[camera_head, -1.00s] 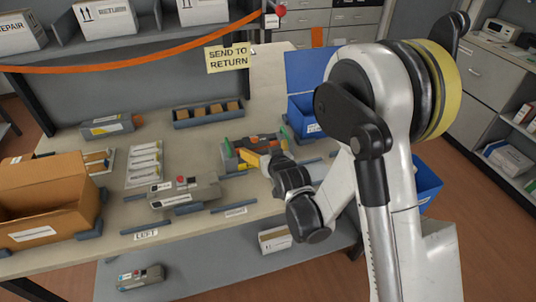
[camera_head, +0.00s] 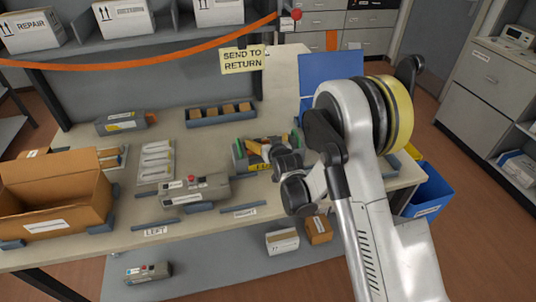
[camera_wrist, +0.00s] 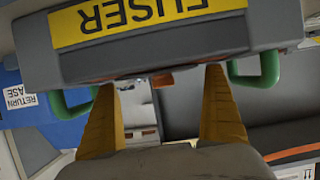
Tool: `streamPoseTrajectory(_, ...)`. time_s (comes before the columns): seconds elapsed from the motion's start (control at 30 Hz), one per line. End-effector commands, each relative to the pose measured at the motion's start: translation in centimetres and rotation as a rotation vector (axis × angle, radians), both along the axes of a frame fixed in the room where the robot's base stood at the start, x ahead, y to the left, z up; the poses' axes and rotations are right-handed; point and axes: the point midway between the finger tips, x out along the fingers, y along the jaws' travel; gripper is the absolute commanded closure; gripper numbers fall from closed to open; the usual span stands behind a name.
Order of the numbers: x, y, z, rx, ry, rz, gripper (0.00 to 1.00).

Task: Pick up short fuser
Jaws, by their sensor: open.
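A grey fuser (camera_wrist: 150,50) with a yellow label reading FUSER, upside down in the wrist view, and green handles fills the top of that view. In the head view the fuser (camera_head: 239,158) lies on the workbench (camera_head: 120,185), partly hidden by my gripper. My gripper (camera_wrist: 160,80) is open, with its yellow fingers apart and their tips at the fuser's near edge, between the two green handles. Whether the fingertips touch it I cannot tell. In the head view my gripper (camera_head: 264,151) is at the fuser, its fingertips hard to make out.
A grey unit with a red button (camera_head: 193,189) lies left of the fuser. A tray of brown blocks (camera_head: 221,114) stands behind. An open cardboard box (camera_head: 52,196) is at left. A blue bin (camera_head: 330,82) stands behind my arm; another (camera_head: 430,191) is at right.

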Motion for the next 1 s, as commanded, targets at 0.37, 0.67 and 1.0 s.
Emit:
streamPoseTrajectory(0.37,-0.1,0.0,0.0,0.0,0.001,0.0,0.86)
streamPoseTrajectory(0.67,0.0,0.0,0.1,0.0,0.0,-0.001,1.0)
streamPoseTrajectory(1.0,0.0,-0.1,1.3,0.0,0.0,-0.001,1.0)
